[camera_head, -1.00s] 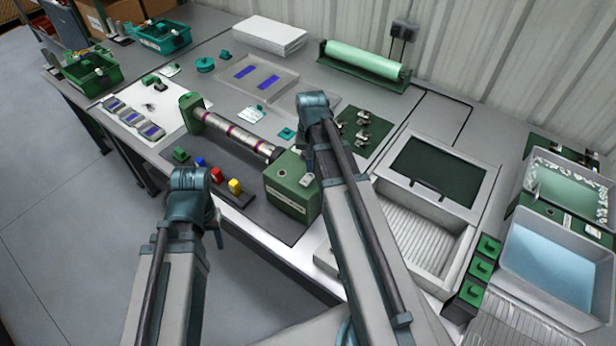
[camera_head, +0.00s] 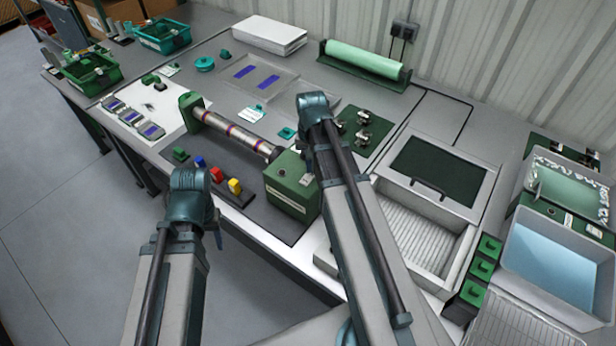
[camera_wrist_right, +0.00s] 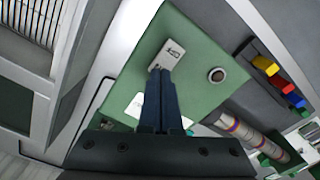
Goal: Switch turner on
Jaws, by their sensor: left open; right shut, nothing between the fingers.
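The turner is a silver roller with purple bands (camera_head: 232,132) and a green box (camera_head: 290,186) at its near right end. In the right wrist view the green box top (camera_wrist_right: 198,48) carries a light switch plate (camera_wrist_right: 174,52) with dark lettering, which I cannot read surely, and a round dark knob (camera_wrist_right: 216,75). My right gripper (camera_wrist_right: 160,74) is shut and empty, its tips at the lower edge of the plate; whether they touch I cannot tell. In the head view its arm partly covers the box. My left gripper (camera_head: 217,222) is open, in front of the bench edge, its fingers mostly hidden.
Red, blue and yellow blocks (camera_head: 235,186) stand on the dark mat beside the turner. A pale tray with a dark panel (camera_head: 440,172) is right of my right arm. A green roll (camera_head: 365,60) lies at the back. Free floor is at the left.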

